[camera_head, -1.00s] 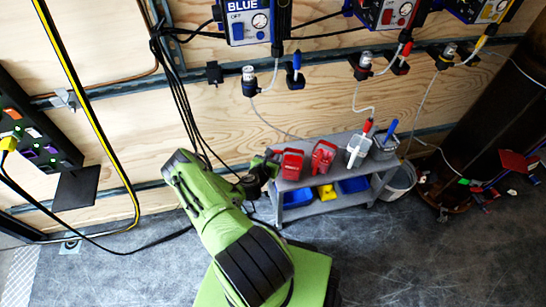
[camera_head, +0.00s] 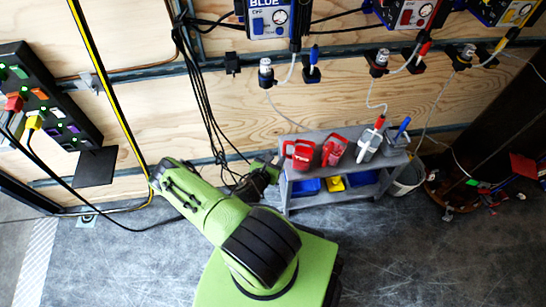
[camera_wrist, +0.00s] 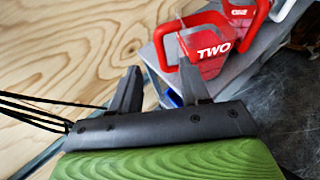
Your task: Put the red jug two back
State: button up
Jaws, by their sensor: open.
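The red jug two (camera_wrist: 213,49), with white "TWO" lettering, stands on the grey cart, at its left end in the head view (camera_head: 299,154). Its handle points toward my gripper (camera_wrist: 158,56). My gripper is open. In the wrist view its right finger overlaps the jug's handle opening and its left finger is off to the left of the handle. I cannot tell whether either finger touches the jug. In the head view my gripper (camera_head: 271,170) is at the cart's left end, just left of the jug.
A second red jug (camera_head: 334,150) stands right of jug two, also in the wrist view (camera_wrist: 243,10). The grey cart (camera_head: 305,202) has blue bins and a yellow one below. Cables hang on the wooden wall behind my arm.

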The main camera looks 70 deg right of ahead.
jog(key=shift+v, duration=1.05)
jog(key=shift+w, duration=0.1)
jog(key=w+a+r+m+y, duration=0.2)
jog(key=w+a+r+m, duration=0.25)
jog(key=r+m, duration=0.2)
jog(key=w+a+r+m+y, duration=0.2)
jog(key=w+a+r+m, duration=0.25)
jog(key=r, duration=0.35)
jog(key=w+a+r+m+y, duration=0.2)
jog(key=w+a+r+m, duration=0.25)
jog(key=r+m, duration=0.2)
jog(key=a+r+t+y, duration=0.4)
jog(key=a+r, duration=0.6)
jog(key=r, duration=0.1)
jog(key=s+a+r+t+y, duration=0.2)
jog(key=s+a+r+y, duration=0.1)
jog(key=s+a+r, duration=0.5)
jog(key=s+a, duration=0.1)
jog(key=a, duration=0.2)
jog(key=shift+s+r+t+y, duration=0.2)
jog(key=shift+r+t+y, duration=0.1)
jog(key=shift+r, duration=0.05)
jog(key=shift+a, duration=0.1)
